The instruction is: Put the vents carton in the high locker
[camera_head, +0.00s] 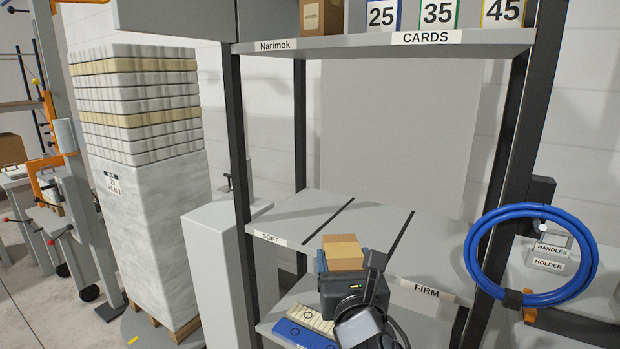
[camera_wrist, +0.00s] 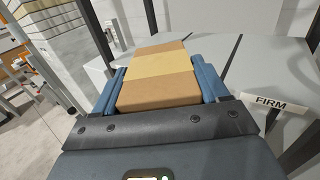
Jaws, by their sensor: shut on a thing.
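A small brown carton (camera_head: 343,246) with a tan tape band is between the fingers of my gripper (camera_head: 343,264), in front of the shelf rack. In the wrist view the carton (camera_wrist: 158,92) lies between the two blue fingers of my gripper (camera_wrist: 160,80), which is shut on it. No lettering shows on its visible faces, so I cannot tell from a label that it is the vents carton. I cannot make out a high locker in either view.
The rack's middle shelf (camera_head: 370,228), marked SOFT and FIRM, looks bare behind the carton. The upper shelf (camera_head: 350,46) holds another brown carton (camera_head: 321,16) and number cards (camera_head: 437,14). A blue hoop (camera_head: 472,240) hangs at right. A wrapped stack (camera_head: 140,190) stands left.

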